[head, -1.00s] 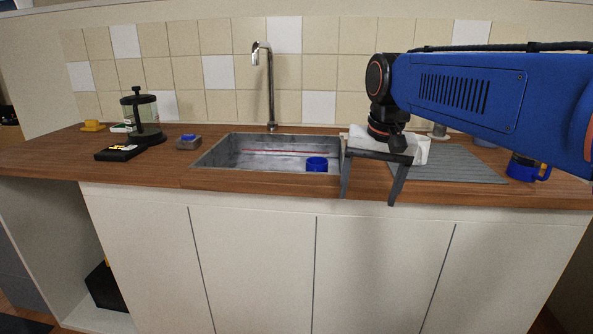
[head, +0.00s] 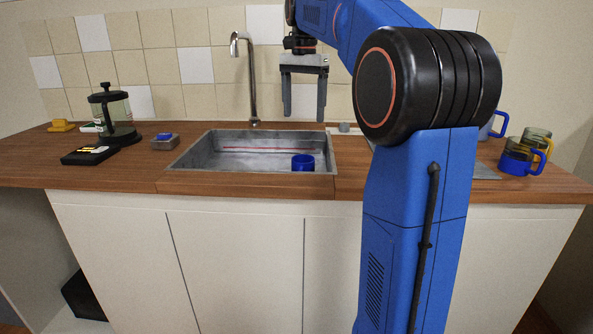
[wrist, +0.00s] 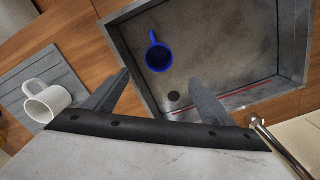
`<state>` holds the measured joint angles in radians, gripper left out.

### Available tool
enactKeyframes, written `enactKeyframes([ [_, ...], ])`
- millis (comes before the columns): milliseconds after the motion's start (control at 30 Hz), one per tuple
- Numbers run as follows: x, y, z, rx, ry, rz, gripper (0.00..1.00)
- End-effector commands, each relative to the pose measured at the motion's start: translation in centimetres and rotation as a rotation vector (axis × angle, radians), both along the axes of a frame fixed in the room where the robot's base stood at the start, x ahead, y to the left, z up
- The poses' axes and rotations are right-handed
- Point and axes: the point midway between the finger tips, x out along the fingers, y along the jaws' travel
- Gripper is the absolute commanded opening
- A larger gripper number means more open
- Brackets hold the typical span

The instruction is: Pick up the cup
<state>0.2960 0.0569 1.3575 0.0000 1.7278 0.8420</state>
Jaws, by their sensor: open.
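A blue cup (head: 303,163) stands in the front right part of the sink (head: 215,140). In the wrist view the blue cup (wrist: 158,57) shows its open top, with its handle toward the upper edge of the picture. My gripper (head: 304,116) is open and empty, fingers pointing down, above the sink and apart from the cup. In the wrist view the cup appears just beyond the gap between my fingertips (wrist: 160,76).
A faucet (head: 252,80) rises behind the sink. A French press (head: 112,115), a black item (head: 90,155) and a small block (head: 165,142) sit left. My arm hides part of the right counter.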

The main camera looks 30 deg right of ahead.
Motion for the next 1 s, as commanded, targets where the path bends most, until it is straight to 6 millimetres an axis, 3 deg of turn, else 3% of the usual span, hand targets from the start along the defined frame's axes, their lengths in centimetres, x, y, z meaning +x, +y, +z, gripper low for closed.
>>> enactKeyframes([
  [600, -0.2, 0.1, -10.3, 0.0, 0.002, 0.002, 0.77],
  [1000, -0.4, 0.3, -13.5, 0.0, 0.001, 0.002, 0.77],
])
